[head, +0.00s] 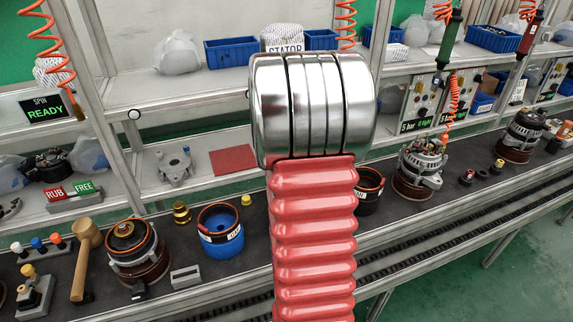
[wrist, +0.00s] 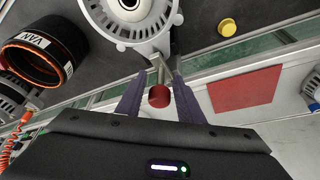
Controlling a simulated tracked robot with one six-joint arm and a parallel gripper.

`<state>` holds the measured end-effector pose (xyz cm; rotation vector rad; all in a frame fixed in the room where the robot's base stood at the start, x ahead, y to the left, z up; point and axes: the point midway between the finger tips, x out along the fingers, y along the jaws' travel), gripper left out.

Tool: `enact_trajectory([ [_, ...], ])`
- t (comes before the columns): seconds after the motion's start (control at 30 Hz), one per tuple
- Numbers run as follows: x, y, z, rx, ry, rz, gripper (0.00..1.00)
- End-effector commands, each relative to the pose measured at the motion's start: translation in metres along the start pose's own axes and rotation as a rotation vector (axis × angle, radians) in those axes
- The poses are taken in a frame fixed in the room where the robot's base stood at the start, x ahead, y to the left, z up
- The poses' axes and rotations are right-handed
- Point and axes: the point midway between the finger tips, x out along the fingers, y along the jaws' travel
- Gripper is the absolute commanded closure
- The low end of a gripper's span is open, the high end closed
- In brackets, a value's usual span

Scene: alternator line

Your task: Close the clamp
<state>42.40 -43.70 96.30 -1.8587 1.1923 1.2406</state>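In the wrist view, the clamp shows as a pale metal lever (wrist: 159,68) with a round dark-red knob (wrist: 159,96). It lies against the edge of a silver alternator housing (wrist: 150,32). My gripper (wrist: 161,83) is open, with its two purple fingers on either side of the lever and knob. A gap shows between the knob and each finger, so it does not look gripped. The clamp's base is out of sight. In the head view my red and silver arm covers the middle of the bench, and neither the clamp nor my gripper shows there.
A black ring with copper windings (wrist: 40,52) stands left of the housing in the wrist view. A yellow knob (wrist: 228,27) and a red mat (wrist: 245,90) lie to the right. In the head view, a blue pot (head: 221,236) and a mallet (head: 84,258) stand on the bench.

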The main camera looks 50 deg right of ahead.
Motion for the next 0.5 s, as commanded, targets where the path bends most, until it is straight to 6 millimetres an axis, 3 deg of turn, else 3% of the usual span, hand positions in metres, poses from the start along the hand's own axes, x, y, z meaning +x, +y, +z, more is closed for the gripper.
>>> enact_trajectory([
  [0.5, -0.009, -0.0003, -0.0002, 0.0, 0.001, -0.001, 0.6],
])
